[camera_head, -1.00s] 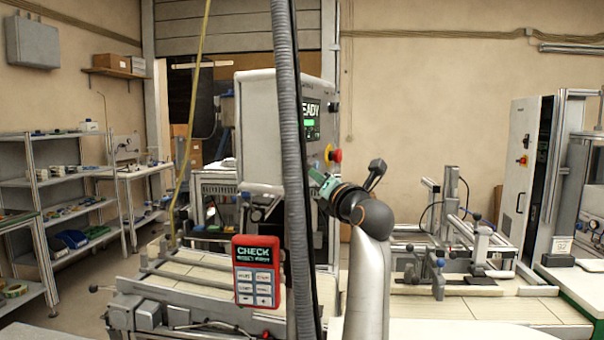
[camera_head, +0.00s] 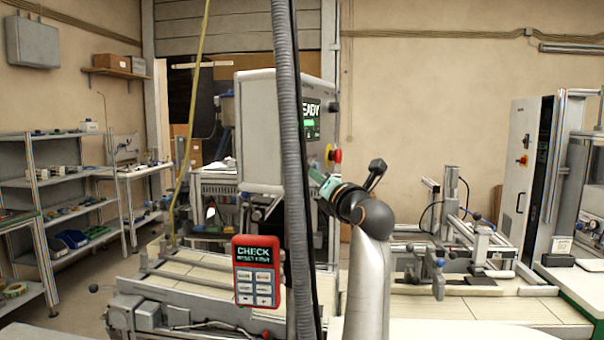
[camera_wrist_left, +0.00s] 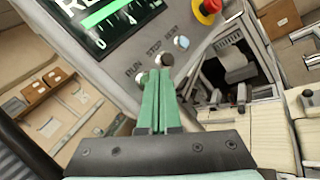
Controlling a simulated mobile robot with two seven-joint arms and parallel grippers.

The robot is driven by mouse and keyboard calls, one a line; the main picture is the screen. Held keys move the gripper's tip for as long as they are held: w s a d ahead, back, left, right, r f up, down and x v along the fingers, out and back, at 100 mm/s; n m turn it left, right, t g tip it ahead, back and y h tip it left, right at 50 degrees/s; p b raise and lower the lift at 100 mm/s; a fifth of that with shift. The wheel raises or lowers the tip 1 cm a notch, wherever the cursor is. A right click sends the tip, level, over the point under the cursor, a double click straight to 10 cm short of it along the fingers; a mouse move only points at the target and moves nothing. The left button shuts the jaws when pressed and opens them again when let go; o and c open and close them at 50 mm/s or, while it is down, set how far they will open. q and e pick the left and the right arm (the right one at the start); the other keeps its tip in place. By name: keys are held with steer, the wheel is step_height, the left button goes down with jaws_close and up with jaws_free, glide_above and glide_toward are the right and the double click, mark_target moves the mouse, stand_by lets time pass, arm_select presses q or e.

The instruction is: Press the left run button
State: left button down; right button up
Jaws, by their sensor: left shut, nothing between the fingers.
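The control box (camera_head: 258,130) stands at mid-picture in the head view, partly hidden by a grey hose. Its lit screen (camera_head: 311,121) shows part of a word ending in "EADY". In the left wrist view, a pale button by the label RUN (camera_wrist_left: 143,78) sits just left of my fingertips, partly covered by them. A dark STOP button (camera_wrist_left: 167,60) and a pale button (camera_wrist_left: 182,42) lie farther along the row. My left gripper (camera_head: 316,174) is shut and empty, its green fingers (camera_wrist_left: 156,75) pointing at the panel. Contact with the RUN button cannot be told.
A red emergency knob (camera_head: 335,155) sticks out of the box near my gripper. A red pendant (camera_head: 258,270) reading CHECK hangs in front. The grey hose (camera_head: 291,180) runs down beside my arm. A conveyor (camera_head: 470,308) lies to the right.

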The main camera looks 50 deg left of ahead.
arm_select(q)
steer(key=shift+a, duration=0.15)
steer(key=shift+s+a, duration=0.2)
steer(key=shift+a, duration=0.05)
steer(key=shift+s+a+p, duration=0.15)
steer(key=shift+a+p, duration=0.2)
steer(key=shift+a, duration=0.05)
stand_by(1.1)
steer(key=shift+w+d, duration=0.3)
steer(key=shift+d, duration=0.45)
steer(key=shift+w+d, duration=0.35)
steer(key=shift+d, duration=0.4)
steer(key=shift+w+d, duration=0.3)
steer(key=shift+d, duration=0.5)
steer(key=shift+w+d, duration=0.35)
steer(key=shift+d, duration=0.4)
